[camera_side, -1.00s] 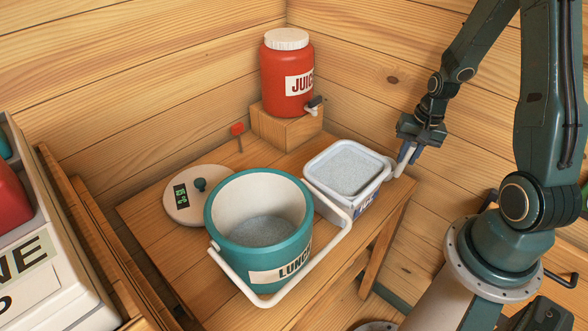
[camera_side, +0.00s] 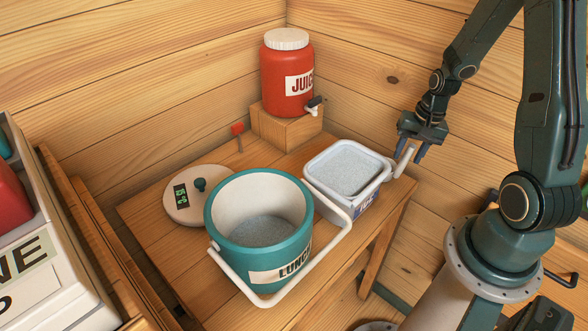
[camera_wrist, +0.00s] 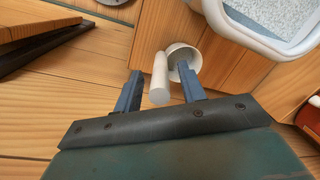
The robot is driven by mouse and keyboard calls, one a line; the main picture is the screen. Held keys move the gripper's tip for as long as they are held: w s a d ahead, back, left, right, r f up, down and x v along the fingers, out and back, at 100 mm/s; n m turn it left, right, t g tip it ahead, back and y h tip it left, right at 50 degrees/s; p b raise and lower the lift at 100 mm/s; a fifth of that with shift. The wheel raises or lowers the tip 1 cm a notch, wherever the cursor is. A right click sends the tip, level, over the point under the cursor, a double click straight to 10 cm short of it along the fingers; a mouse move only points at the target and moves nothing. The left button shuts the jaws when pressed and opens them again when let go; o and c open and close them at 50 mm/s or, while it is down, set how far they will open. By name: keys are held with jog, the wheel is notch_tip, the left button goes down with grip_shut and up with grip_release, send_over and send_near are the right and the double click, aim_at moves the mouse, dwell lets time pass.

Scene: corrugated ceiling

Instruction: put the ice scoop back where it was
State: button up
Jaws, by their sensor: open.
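The white ice scoop's handle (camera_side: 404,158) slants up beside the right rim of the ice tub (camera_side: 371,194). In the wrist view the handle (camera_wrist: 159,80) lies between my two blue fingertips, with a gap on each side. A round white cup-shaped part (camera_wrist: 184,52) is at the handle's far end; I cannot tell if it is the scoop's bowl or a holder. My gripper (camera_side: 412,151) is open around the handle, at the table's right edge. It also shows in the wrist view (camera_wrist: 160,74). The white tub is full of ice, its rim (camera_wrist: 245,40) close by.
A teal lunch bucket (camera_side: 225,225) holding ice stands at the front, its white handle (camera_side: 347,232) lowered towards the tub. A round lid (camera_side: 180,208) lies at left. A red juice jug (camera_side: 275,85) stands on a wooden block (camera_side: 277,131). Wooden walls enclose the back.

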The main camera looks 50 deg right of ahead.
notch_tip(320, 180, up, 11)
jog(key=s, duration=0.1)
jog(key=shift+s+d+r, duration=0.15)
jog(key=shift+s+d, duration=0.05)
jog(key=shift+d, duration=0.2)
dwell(0.8)
jog(key=s+a+r+n+t, duration=0.2)
jog(key=s+a+r+n, duration=0.1)
jog(key=a+r+n, duration=0.2)
jog(key=s+a+r+n+t, duration=0.2)
jog(key=s+a+r+n, duration=0.2)
jog(key=a+r, duration=0.5)
jog(key=a+n, duration=0.2)
jog(key=a, duration=0.3)
jog(key=shift+s+a+r+h, duration=0.15)
jog(key=shift+r+h, duration=0.2)
jog(key=shift+h, duration=0.05)
